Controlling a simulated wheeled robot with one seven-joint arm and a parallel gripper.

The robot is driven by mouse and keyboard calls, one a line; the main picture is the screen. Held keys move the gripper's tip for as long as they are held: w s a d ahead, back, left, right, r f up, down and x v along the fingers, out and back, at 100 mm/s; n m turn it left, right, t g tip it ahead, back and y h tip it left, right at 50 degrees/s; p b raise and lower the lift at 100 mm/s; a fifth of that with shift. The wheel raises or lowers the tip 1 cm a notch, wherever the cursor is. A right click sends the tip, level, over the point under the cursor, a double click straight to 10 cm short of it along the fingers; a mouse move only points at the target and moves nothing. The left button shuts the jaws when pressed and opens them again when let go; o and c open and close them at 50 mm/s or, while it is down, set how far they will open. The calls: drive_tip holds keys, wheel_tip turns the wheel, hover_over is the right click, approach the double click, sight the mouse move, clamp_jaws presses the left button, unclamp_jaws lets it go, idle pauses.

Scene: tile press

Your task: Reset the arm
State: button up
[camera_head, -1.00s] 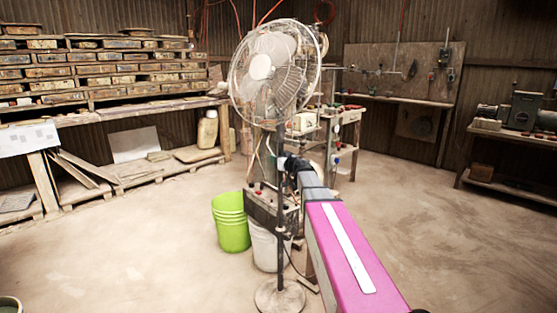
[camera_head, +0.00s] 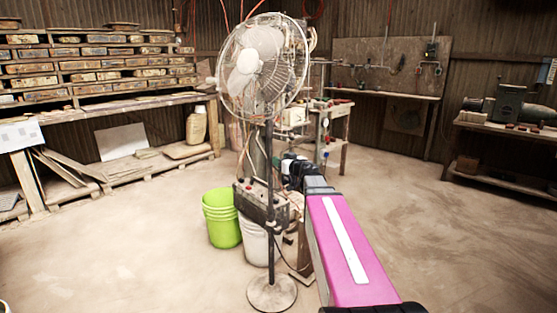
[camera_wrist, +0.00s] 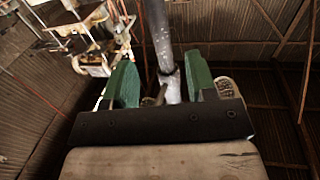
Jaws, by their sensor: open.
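My arm, with a pink link, reaches forward from the lower right of the head view toward the tile press area behind the standing fan (camera_head: 262,70). My gripper (camera_wrist: 160,85) shows in the wrist view with its two green fingers apart and nothing between them touching. A grey metal post (camera_wrist: 162,40) stands beyond the gap between the fingers. In the head view the gripper's fingers cannot be made out behind the dark wrist part.
A green bucket (camera_head: 222,218) and a white bucket (camera_head: 254,243) stand left of the fan's pole. Shelves of tile moulds (camera_head: 95,65) line the left wall. A workbench with a machine (camera_head: 508,105) is at the right. The floor (camera_head: 440,240) at right is open.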

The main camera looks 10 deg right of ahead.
drive_tip(key=shift+d, duration=0.1)
drive_tip(key=s+d+f+m+g+h, duration=0.35)
drive_tip(key=s+f+h, duration=0.2)
drive_tip(key=f, duration=0.45)
drive_tip(key=s+d+f+m+g+h, duration=0.25)
drive_tip(key=s+f+m+h, duration=0.35)
drive_tip(key=f, duration=0.4)
drive_tip(key=s+a+f+n+g+y, duration=0.2)
drive_tip(key=s+a+f+g, duration=0.3)
drive_tip(key=s, duration=0.3)
drive_tip(key=s+a+f+n+g+y, duration=0.2)
drive_tip(key=s+a+f+g, duration=0.3)
drive_tip(key=s, duration=0.3)
drive_tip(key=shift+s+a+f, duration=0.15)
drive_tip(key=shift+s+f, duration=0.15)
drive_tip(key=shift+f, duration=0.3)
drive_tip(key=shift+n, duration=0.25)
